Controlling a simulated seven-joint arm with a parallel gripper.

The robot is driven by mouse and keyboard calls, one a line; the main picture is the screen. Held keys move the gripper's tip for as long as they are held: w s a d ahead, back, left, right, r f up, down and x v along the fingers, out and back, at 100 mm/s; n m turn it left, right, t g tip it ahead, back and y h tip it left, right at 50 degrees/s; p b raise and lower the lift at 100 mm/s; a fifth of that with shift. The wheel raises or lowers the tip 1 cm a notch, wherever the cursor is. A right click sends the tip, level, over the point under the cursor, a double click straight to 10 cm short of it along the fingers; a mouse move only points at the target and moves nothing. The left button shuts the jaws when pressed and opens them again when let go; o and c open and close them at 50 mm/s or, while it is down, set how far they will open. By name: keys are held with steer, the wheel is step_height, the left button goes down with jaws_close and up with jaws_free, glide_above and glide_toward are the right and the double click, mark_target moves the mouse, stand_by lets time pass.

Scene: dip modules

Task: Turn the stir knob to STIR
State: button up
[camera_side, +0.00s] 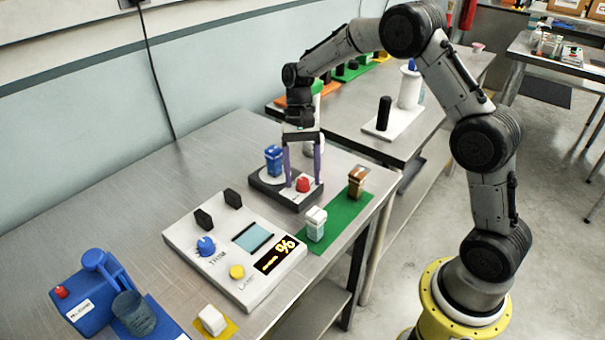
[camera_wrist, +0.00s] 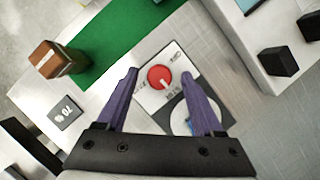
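The stir knob is a red round knob (camera_wrist: 160,78) with a white pointer mark, on a white label panel with small lettering in the wrist view. In the side view the red knob (camera_side: 303,185) sits at the right front of a dark stirrer base (camera_side: 287,197). A blue-capped vessel (camera_side: 273,160) stands on the base's round plate, left of the knob. My gripper (camera_side: 303,165) points down at the base with its purple fingers on either side of the knob in the picture. In the wrist view my gripper (camera_wrist: 160,77) is open, with clear gaps between both fingers and the knob.
A green mat (camera_side: 334,221) beside the base carries a white-capped vial (camera_side: 316,224) and a brown vial (camera_side: 357,181). A white panel (camera_side: 232,268) with black blocks, a screen and knobs lies left of it. A blue device (camera_side: 90,300) stands at the front left.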

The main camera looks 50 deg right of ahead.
steer(key=v, duration=1.3)
steer(key=shift+r, duration=0.35)
steer(key=shift+w+d, duration=0.1)
